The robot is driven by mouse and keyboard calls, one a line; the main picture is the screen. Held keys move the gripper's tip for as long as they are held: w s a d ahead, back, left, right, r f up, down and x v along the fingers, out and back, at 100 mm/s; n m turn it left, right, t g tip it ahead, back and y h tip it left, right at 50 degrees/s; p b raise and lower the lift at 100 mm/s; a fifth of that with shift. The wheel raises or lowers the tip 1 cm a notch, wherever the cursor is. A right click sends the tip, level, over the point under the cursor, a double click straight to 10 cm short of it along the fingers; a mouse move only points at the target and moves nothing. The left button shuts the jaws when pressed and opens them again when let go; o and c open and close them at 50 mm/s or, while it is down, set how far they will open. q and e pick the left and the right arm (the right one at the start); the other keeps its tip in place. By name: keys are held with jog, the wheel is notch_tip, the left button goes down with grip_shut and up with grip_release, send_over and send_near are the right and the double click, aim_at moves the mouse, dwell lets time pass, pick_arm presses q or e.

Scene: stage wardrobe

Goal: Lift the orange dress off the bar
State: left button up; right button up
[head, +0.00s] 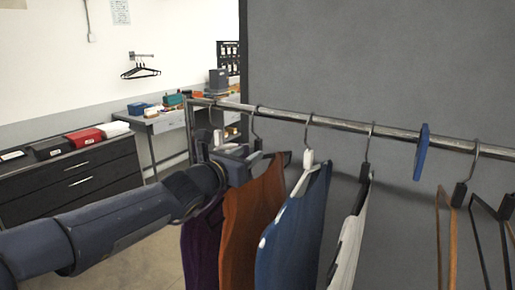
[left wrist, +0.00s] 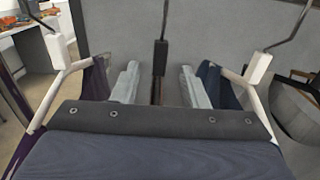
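The orange dress (head: 252,215) hangs from the bar (head: 345,124) in the head view, between a purple garment and a blue one. Its dark hanger (left wrist: 160,56) shows in the left wrist view, with the hook rising above it. My left gripper (head: 248,155) is at the top of the orange dress, just below the bar. In the left wrist view its two pale fingers (left wrist: 160,86) stand apart, one on each side of the dark hanger, with gaps visible. The dress is mostly hidden there. My right gripper is not in view.
The purple garment (head: 201,245) and the blue garment (head: 294,230) hang close on either side. A white garment (head: 348,240), a blue tag (head: 421,152) and empty hangers are farther right. A grey panel (head: 380,60) stands behind the bar.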

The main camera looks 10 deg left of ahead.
aim_at(256, 147)
pick_arm(q)
jog(key=shift+x, duration=2.8)
grip_shut()
jog(key=shift+r, duration=0.1)
jog(key=shift+r+p, duration=1.3)
jog(key=shift+r, duration=0.35)
jog(key=shift+s, duration=0.1)
